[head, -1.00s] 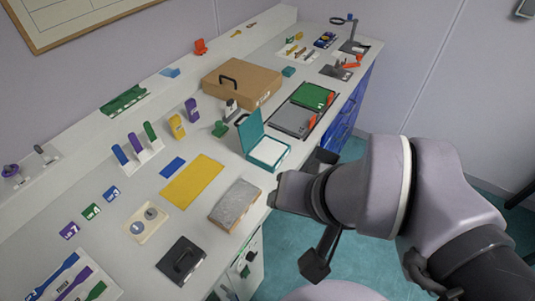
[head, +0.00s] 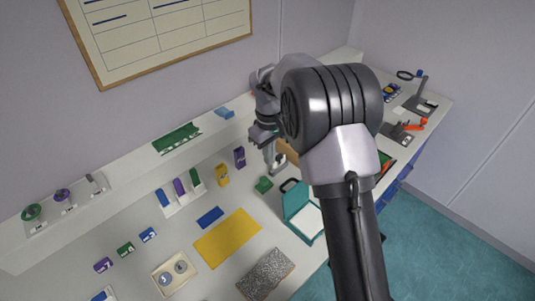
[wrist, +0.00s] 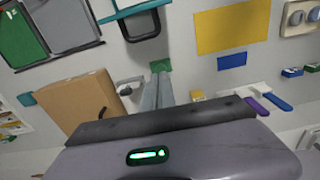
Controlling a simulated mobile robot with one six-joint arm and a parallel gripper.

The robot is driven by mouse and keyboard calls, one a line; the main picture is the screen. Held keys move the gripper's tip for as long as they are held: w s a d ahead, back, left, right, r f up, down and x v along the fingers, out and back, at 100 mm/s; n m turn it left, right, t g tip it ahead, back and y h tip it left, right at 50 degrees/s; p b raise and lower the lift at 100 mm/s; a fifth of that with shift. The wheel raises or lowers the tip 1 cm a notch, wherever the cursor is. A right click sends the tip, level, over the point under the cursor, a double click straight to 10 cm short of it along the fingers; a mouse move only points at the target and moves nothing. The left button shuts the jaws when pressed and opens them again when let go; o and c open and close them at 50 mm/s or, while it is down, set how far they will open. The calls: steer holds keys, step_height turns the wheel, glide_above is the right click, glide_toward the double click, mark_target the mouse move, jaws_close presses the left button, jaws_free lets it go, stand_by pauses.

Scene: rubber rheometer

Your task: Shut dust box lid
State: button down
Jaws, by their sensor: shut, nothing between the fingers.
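The teal dust box (head: 306,222) stands on the bench in the head view. Its teal lid (head: 294,197) is raised, tilted up at the box's back edge, and a white surface shows inside. A dark loop handle (head: 290,184) is on the lid. In the wrist view the teal lid (wrist: 130,10) is at the top edge, with the dark handle (wrist: 143,32) below it. My gripper (head: 277,167) is shut and empty, pointing down behind the box, apart from the lid. Its fingers (wrist: 158,78) also show in the wrist view.
A small green object (head: 263,185) sits near my fingertips. A cardboard box (wrist: 90,100) stands beside my gripper. A yellow mat (head: 228,238) and a grey speckled slab (head: 265,274) lie left of and in front of the dust box. My arm hides part of the bench.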

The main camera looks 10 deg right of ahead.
mark_target(291, 193)
steer(key=s+d+f+b, duration=0.2)
steer(key=s+f+b, duration=0.1)
steer(key=f, duration=0.4)
steer(key=shift+s+f, duration=0.2)
steer(key=shift+b, duration=0.4)
